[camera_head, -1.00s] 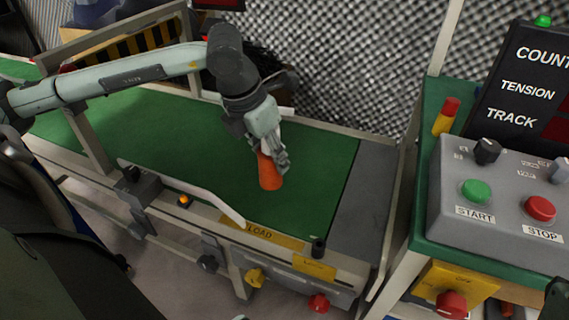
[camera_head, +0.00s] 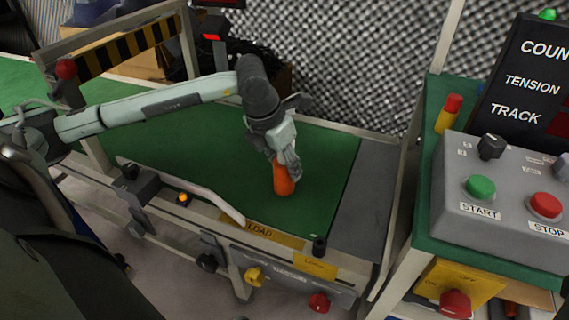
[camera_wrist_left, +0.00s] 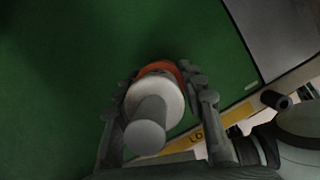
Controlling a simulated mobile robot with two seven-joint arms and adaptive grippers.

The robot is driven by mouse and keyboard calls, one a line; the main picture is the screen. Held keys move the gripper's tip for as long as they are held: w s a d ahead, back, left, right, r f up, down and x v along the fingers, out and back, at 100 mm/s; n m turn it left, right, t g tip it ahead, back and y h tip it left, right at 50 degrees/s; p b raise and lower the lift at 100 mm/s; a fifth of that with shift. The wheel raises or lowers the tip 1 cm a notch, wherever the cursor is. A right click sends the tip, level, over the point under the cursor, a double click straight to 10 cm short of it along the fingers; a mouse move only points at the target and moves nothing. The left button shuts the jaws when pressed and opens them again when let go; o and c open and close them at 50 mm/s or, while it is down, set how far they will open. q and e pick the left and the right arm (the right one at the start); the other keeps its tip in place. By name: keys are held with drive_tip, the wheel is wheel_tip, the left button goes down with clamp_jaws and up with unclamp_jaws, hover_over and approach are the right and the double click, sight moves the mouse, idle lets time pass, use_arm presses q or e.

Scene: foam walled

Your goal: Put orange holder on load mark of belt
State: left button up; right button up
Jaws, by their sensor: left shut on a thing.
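The orange holder (camera_head: 283,181) is upright at the green belt (camera_head: 325,160), near its right end; I cannot tell whether its base touches the belt. My left gripper (camera_head: 284,162) is shut on it from above. In the left wrist view the holder's orange rim (camera_wrist_left: 160,68) shows between the fingers of my left gripper (camera_wrist_left: 165,95), with a white collar and a grey knob in front of it. The yellow load mark (camera_head: 262,231) is on the belt's front rail, nearer the viewer than the holder. My right gripper is not in view.
A curved pale guide rail (camera_head: 213,202) runs along the belt's front edge. A dark post (camera_head: 319,245) stands on the front rail right of the load mark. The control box (camera_head: 500,200) with START and STOP buttons stands at the right. The belt around the holder is clear.

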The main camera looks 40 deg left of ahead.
use_arm(q)
drive_tip(key=o, duration=1.2)
drive_tip(key=shift+o, duration=0.2)
